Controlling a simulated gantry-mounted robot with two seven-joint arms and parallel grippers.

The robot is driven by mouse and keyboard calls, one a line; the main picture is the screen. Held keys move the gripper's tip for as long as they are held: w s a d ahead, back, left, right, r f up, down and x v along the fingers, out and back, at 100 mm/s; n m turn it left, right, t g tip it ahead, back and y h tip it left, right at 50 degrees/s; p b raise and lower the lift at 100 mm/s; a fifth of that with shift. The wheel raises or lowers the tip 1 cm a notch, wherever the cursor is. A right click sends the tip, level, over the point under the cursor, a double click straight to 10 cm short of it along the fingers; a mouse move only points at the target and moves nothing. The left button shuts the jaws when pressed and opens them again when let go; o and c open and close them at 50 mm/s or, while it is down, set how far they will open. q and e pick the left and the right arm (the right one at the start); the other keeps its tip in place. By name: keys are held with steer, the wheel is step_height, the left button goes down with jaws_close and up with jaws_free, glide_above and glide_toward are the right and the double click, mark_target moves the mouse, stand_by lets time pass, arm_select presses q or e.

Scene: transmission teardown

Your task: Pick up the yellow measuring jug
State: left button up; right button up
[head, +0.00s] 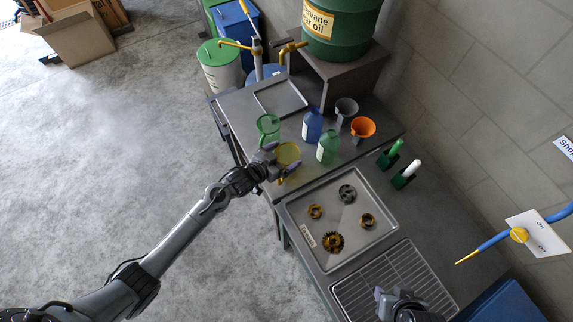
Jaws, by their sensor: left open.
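The yellow measuring jug (289,153) stands near the front edge of the grey workbench. It is see-through, and its left side is partly hidden by my gripper. My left gripper (273,160) is open at the jug's left side, with its fingers by the jug wall. I cannot tell whether they touch it. My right gripper (383,296) shows at the bottom, over the wire rack and far from the jug; its jaws are not clear.
A green jug (268,126) stands just behind the yellow one. A green bottle (328,147), a blue bottle (312,125), a grey funnel (346,108) and an orange funnel (362,127) stand to the right. A tray (375,225) with several gears lies nearer, beside a wire rack (428,272).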

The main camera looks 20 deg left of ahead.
arm_select(q)
steer(key=shift+w+d+f, duration=0.2)
steer(key=shift+w+f, duration=0.1)
steer(key=shift+w, duration=0.2)
steer(key=shift+c, duration=0.2)
steer(key=c, duration=1.1)
steer(key=shift+r, duration=0.2)
